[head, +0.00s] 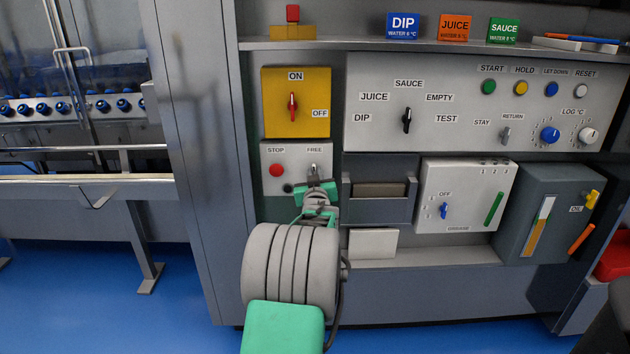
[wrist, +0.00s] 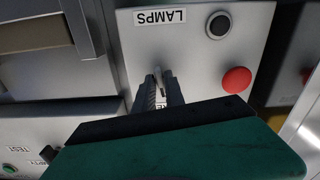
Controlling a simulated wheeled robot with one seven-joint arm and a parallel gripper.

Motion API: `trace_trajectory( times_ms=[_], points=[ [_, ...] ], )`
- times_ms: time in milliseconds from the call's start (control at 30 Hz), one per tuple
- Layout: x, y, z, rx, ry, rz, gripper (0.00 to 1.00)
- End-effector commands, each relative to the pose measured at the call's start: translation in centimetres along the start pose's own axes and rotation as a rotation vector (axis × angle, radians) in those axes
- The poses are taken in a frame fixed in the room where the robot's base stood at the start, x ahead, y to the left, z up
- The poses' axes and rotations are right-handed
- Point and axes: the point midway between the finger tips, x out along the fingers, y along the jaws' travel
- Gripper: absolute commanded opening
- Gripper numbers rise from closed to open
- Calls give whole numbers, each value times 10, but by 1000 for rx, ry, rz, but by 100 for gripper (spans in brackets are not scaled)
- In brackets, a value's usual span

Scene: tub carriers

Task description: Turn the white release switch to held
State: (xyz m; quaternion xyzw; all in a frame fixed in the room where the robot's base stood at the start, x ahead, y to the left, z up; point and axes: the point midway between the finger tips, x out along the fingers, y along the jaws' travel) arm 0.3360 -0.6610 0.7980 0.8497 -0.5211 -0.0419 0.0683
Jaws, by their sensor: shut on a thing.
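The small pale release switch (head: 314,168) is on the light grey panel with the STOP and FREE labels, at the centre left of the head view. It stands just below the FREE label. My gripper (head: 315,181) is at the switch and hides its lower part. In the wrist view, my gripper (wrist: 160,88) has its two dark fingers shut on the switch (wrist: 158,74), one on each side. A label behind the fingers is mostly covered. No held label can be read in either view.
The red STOP button (head: 277,170) and a black button (head: 288,188) sit left of my gripper. A yellow ON/OFF switch box (head: 296,130) is directly above. A recessed dark slot unit (head: 378,172) is close on the right. A LAMPS label (wrist: 160,17) shows in the wrist view.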

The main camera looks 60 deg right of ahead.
Motion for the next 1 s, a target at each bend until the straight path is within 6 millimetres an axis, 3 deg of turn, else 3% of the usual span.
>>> trace_trajectory(
  times_ms=[300,867,900,1000],
  points=[
    [0,0,-1,143,3,0,0],
    [0,0,-2,176,3,0,0],
    [0,0,-2,176,4,0,16],
    [0,0,-2,176,3,0,24]
  ],
)
